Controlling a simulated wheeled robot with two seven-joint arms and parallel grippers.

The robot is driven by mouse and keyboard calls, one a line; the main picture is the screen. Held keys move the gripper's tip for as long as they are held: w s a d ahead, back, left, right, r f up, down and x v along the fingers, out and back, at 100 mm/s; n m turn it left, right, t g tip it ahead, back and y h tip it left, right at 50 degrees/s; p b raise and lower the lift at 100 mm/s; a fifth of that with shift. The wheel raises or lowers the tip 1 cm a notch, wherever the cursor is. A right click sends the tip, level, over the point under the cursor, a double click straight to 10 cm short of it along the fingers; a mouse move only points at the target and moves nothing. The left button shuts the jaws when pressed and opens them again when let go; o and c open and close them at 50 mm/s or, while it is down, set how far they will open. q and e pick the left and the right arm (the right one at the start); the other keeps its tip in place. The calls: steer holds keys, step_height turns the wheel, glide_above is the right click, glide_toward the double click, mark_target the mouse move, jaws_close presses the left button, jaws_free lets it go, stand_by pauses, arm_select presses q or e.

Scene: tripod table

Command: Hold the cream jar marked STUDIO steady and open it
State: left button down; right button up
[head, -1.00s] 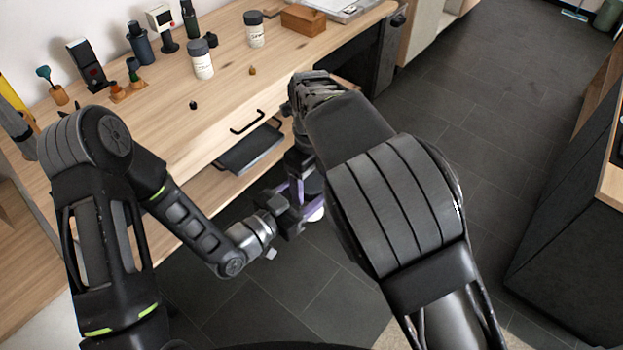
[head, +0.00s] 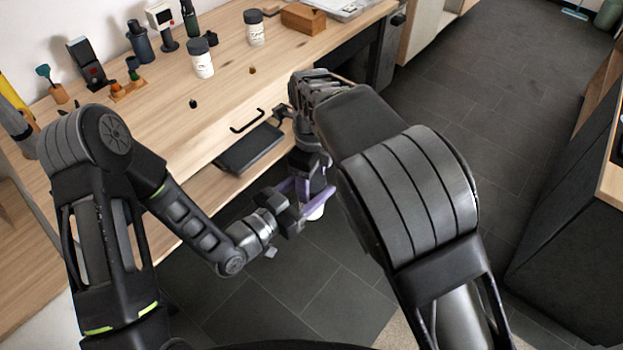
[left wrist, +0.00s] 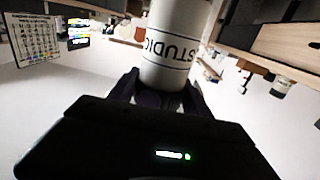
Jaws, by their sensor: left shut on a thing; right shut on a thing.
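The cream jar marked STUDIO (left wrist: 172,45) fills the upper middle of the left wrist view, its lettering upside down. In the head view only a small pale part of the jar (head: 315,212) shows below the purple fingers. My left gripper (head: 314,194) is shut around the jar, off the front of the table; its dark fingers also show in the left wrist view (left wrist: 155,92). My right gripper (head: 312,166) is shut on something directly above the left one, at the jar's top. The lid and the right fingertips' contact are hidden.
The wooden table (head: 160,150) has a drawer with a black handle (head: 247,121) and a dark tray (head: 249,148) on a lower shelf. Two dark-lidded white jars (head: 202,64) (head: 256,34), a wooden box (head: 303,19) and several small items stand on top. The floor (head: 480,130) at right is clear.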

steer(key=shift+n, duration=0.4)
steer(key=o, duration=1.5)
steer(key=shift+r, duration=0.1)
steer(key=shift+r, duration=2.2)
